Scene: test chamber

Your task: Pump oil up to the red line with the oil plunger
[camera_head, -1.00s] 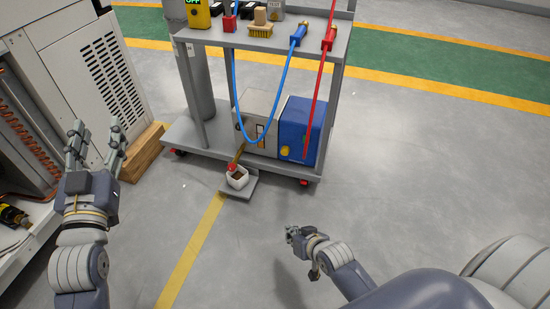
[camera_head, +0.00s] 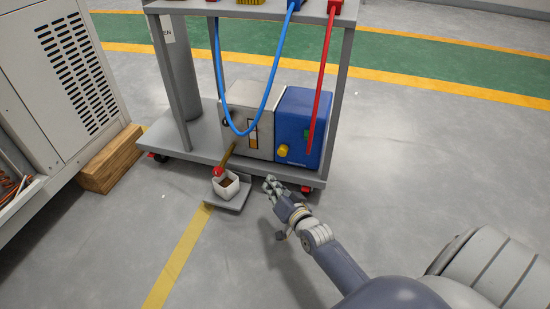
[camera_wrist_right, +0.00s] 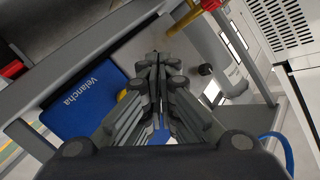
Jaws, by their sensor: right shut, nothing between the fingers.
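A brown-yellow lever (camera_head: 229,154) with a red knob (camera_head: 218,171) slants down from the front of a beige box (camera_head: 240,105) on the cart's lower shelf; it looks like the oil plunger. A small white cup (camera_head: 227,188) with brown contents stands beside the knob on a grey plate. A narrow window with orange in it (camera_head: 253,140) is on the beige box; I cannot make out a red line. My right gripper (camera_head: 271,184) is shut and empty, right of the cup and apart from it. It also shows in the right wrist view (camera_wrist_right: 160,65). My left gripper is out of view.
A blue box (camera_head: 303,115) with a yellow knob stands right of the beige box. A blue hose (camera_head: 272,82) and a red hose (camera_head: 322,80) hang down in front. The cart's grey post (camera_head: 342,85) is close by. Floor to the right is free.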

